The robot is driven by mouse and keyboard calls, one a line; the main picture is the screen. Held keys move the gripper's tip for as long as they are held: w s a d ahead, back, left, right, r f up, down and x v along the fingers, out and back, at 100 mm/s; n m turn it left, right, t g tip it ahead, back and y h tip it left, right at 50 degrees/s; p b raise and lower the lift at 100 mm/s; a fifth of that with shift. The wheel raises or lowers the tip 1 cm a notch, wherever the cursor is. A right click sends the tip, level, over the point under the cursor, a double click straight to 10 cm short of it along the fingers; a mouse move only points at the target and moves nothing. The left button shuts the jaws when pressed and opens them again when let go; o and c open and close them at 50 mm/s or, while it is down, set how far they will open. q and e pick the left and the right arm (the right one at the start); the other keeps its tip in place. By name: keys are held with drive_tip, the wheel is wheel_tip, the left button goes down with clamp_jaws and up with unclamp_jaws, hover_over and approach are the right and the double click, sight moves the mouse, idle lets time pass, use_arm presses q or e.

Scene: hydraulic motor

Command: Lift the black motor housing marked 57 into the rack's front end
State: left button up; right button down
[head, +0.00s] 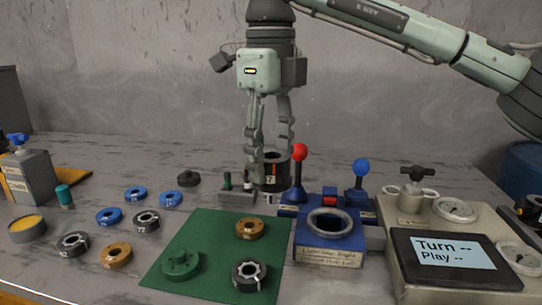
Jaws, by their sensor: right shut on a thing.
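The black motor housing (275,173) is a short open cylinder with an orange mark and a white number. Only a 7 of its number reads clearly. My right gripper (268,160) comes down from above and is shut on the housing, one finger on each side, holding it roughly upright. The housing is just behind the blue fixture (331,244), beside the red-knobbed lever; I cannot tell whether its bottom touches anything. A low grey rack (236,198) with small upright pieces stands just left of it, partly hidden by a finger. My left gripper is out of view.
A green mat (208,275) holds green, orange and black round parts. Several blue, black and orange rings lie left of it. A beige tester with a screen (446,258) fills the right.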

drive_tip(key=shift+r+p, duration=1.65)
drive_tip(key=shift+r, duration=0.7)
